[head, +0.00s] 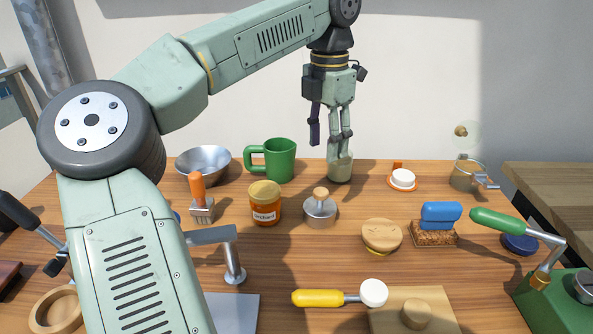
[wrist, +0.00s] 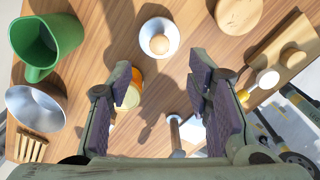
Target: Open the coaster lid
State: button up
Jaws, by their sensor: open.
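A round, thick wooden piece (head: 381,235) lies flat on the table right of centre. It looks most like the coaster with its lid, though I cannot be sure, and no gap shows under its top. It also shows at the top of the wrist view (wrist: 238,12). My gripper (head: 331,138) points down above the table, apart from the wooden piece and to its left in the head view. In the wrist view my gripper (wrist: 163,90) has its two dark-padded fingers spread wide with nothing held. The fingers partly cover an orange jar (wrist: 135,88).
A metal pot with a wooden knob (head: 320,210) and the orange jar (head: 265,205) stand left of the wooden piece. A blue-handled brush (head: 437,222) is at its right. A wooden board (head: 440,310) and yellow-handled tool (head: 318,298) lie in front. A green mug (head: 280,160) stands behind.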

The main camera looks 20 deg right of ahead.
aim_at(322, 189)
notch_tip(322, 189, down, 11)
jog(key=shift+a+r+p, duration=0.1)
jog(key=shift+r+p, duration=0.1)
jog(key=shift+p, duration=0.25)
grip_shut()
dwell(0.6)
